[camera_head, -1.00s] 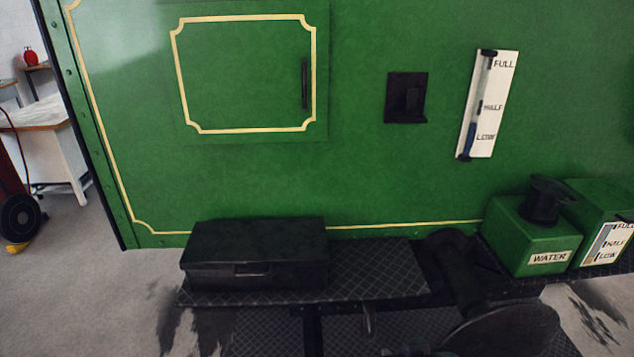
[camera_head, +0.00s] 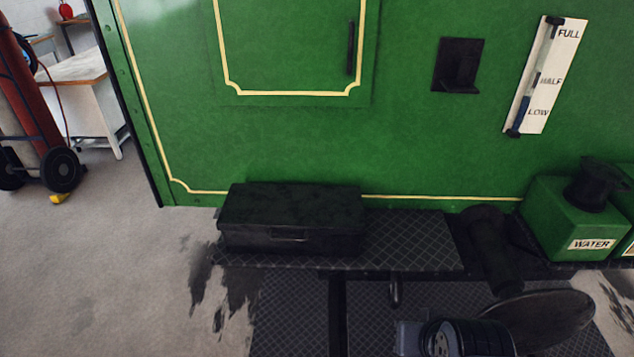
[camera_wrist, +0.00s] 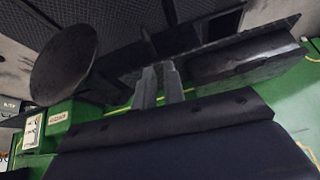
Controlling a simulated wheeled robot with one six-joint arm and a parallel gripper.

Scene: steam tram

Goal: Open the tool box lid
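The black tool box (camera_head: 292,212) sits on a dark tread-plate step against the green tram side in the head view. Its lid (camera_head: 290,204) looks shut. A small handle (camera_head: 288,239) is on its front face. In the wrist view, which looks upside down, a long dark box shape that appears to be the tool box (camera_wrist: 245,62) is at the upper right. My gripper (camera_wrist: 159,72) has two grey fingers a little apart, with nothing seen between them. It is apart from the box, to its left in that picture. In the head view the fingers do not show.
The step's bare tread plate (camera_head: 412,232) lies right of the box. A round dark buffer disc (camera_head: 545,315) and the green WATER box (camera_head: 575,222) stand further right. A cylinder trolley (camera_head: 35,120) is at the left. Grey floor is clear at the lower left.

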